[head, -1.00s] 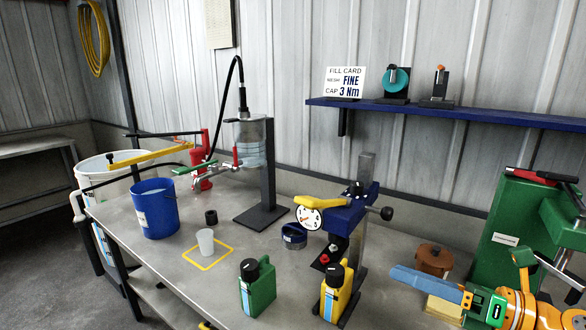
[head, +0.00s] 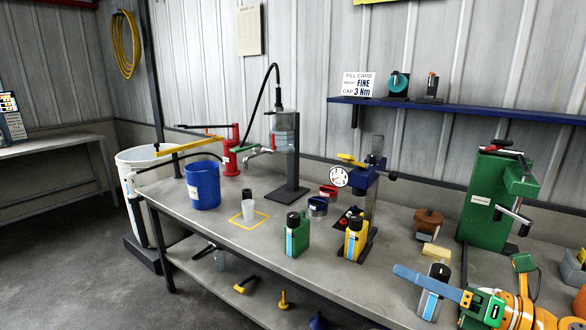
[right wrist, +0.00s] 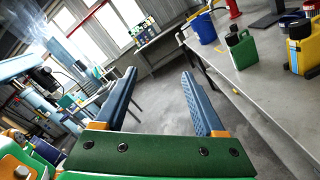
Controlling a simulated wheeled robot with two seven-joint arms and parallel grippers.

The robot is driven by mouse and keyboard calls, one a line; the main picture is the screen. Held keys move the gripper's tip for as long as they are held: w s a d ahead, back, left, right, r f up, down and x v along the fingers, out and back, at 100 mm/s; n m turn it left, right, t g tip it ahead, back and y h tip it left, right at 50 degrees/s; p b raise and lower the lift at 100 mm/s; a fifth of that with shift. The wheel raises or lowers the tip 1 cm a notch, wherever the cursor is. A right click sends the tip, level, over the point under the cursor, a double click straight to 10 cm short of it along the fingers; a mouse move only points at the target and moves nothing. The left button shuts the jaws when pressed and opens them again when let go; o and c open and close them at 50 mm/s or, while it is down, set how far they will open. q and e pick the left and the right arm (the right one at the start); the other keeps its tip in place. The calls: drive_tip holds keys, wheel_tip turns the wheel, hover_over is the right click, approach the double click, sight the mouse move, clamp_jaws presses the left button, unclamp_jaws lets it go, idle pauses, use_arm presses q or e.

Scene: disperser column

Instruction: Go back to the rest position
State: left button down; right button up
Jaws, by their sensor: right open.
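My right gripper (head: 397,270) is at the lower right of the head view, its blue fingers pointing left, over the front part of the workbench. In the right wrist view its two fingers (right wrist: 158,73) stand wide apart with nothing between them. A bottle with a blue-and-white label (head: 430,302) shows just below and behind the fingers in the head view; I see no grip on it. My left gripper is not in view.
The workbench (head: 345,275) carries a blue bucket (head: 203,187), a green jug (head: 297,236), a yellow jug (head: 355,240), a dispenser column (head: 292,155) and a green press (head: 490,205). Open floor (right wrist: 180,115) lies beyond my right fingers in the wrist view.

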drive_tip(key=w+d+f+m+t+h, duration=0.3)
drive_tip(key=d+f+m+h, duration=0.2)
drive_tip(key=f+m, duration=0.5)
drive_tip(key=w+d+f+m+t+h, duration=0.2)
drive_tip(key=d+f+m+h, duration=0.3)
drive_tip(key=f+m, duration=0.45)
drive_tip(key=s+f+m+g+h, duration=0.2)
drive_tip(key=s+f+m, duration=0.2)
drive_tip(key=f, duration=0.6)
drive_tip(key=s+f+m+g+h, duration=0.2)
drive_tip(key=s+f+m, duration=0.3)
drive_tip(key=f, duration=0.5)
drive_tip(key=s+a+f+m+g, duration=0.2)
drive_tip(key=s+f, duration=0.4)
drive_tip(key=s, duration=0.4)
drive_tip(key=s+a+f+m+g, duration=0.3)
drive_tip(key=s+a+f+g, duration=0.2)
drive_tip(key=s, duration=0.6)
drive_tip(key=s+a+f+m+g, duration=0.3)
drive_tip(key=s+f, duration=0.4)
drive_tip(key=s, duration=0.3)
drive_tip(key=shift+s+a+g+h, duration=0.25)
drive_tip(key=shift+s+g+h, duration=0.05)
drive_tip(key=shift+g, duration=0.2)
